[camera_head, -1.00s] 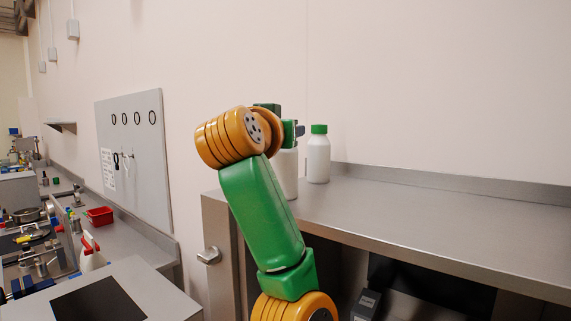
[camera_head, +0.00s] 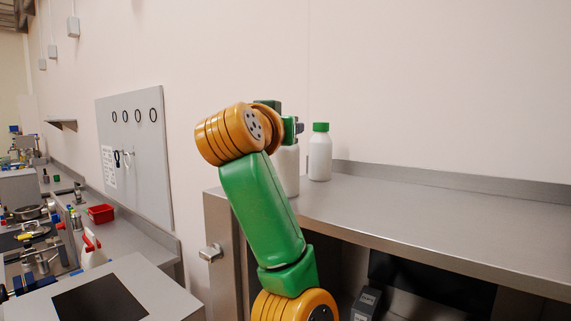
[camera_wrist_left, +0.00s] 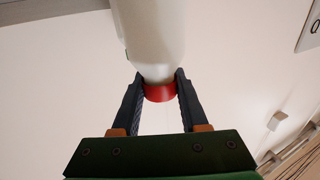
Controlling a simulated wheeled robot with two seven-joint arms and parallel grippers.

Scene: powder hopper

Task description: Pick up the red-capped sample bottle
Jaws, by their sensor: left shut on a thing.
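The red-capped sample bottle shows in the left wrist view as a white body (camera_wrist_left: 152,38) with a red cap (camera_wrist_left: 160,92). My left gripper (camera_wrist_left: 160,88) has its two dark fingers on either side of the cap, shut on it. In the head view my left gripper (camera_head: 298,129) is at the bottle's top, largely behind my own wrist. The white bottle body (camera_head: 290,172) shows below it, upright, at the left end of the steel counter; its cap is hidden there. I cannot tell whether its base touches the counter. My right gripper is not in view.
A white bottle with a green cap (camera_head: 320,152) stands close to the right of the held bottle. The steel counter (camera_head: 430,215) is clear farther right, with a raised back edge at the wall. A red bin (camera_head: 101,214) sits on the left bench.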

